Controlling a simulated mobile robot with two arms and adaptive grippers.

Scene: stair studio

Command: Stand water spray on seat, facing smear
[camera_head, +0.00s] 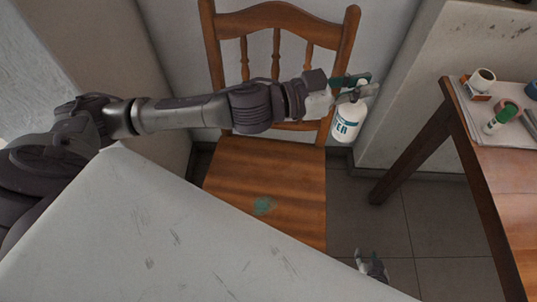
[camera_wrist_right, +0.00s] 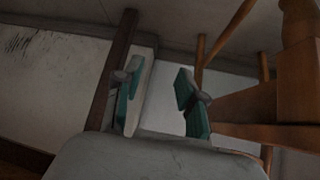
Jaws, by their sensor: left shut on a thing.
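The water spray (camera_head: 347,122), a white bottle with teal lettering, is held up at the right side of the chair back. My left gripper (camera_head: 352,88) is shut on its upper part, and the bottle hangs roughly upright, slightly tilted, clear of the seat. The wooden seat (camera_head: 240,170) is below and to the left of the bottle. A teal smear (camera_head: 263,205) lies on the seat near its front. My right gripper (camera_head: 372,262) is low, right of the seat; in the right wrist view its fingers (camera_wrist_right: 158,100) are apart with nothing between them.
A white scuffed surface (camera_head: 150,235) covers the lower left and cuts across the seat's front. Tiled floor (camera_head: 385,225) shows between chair and table.

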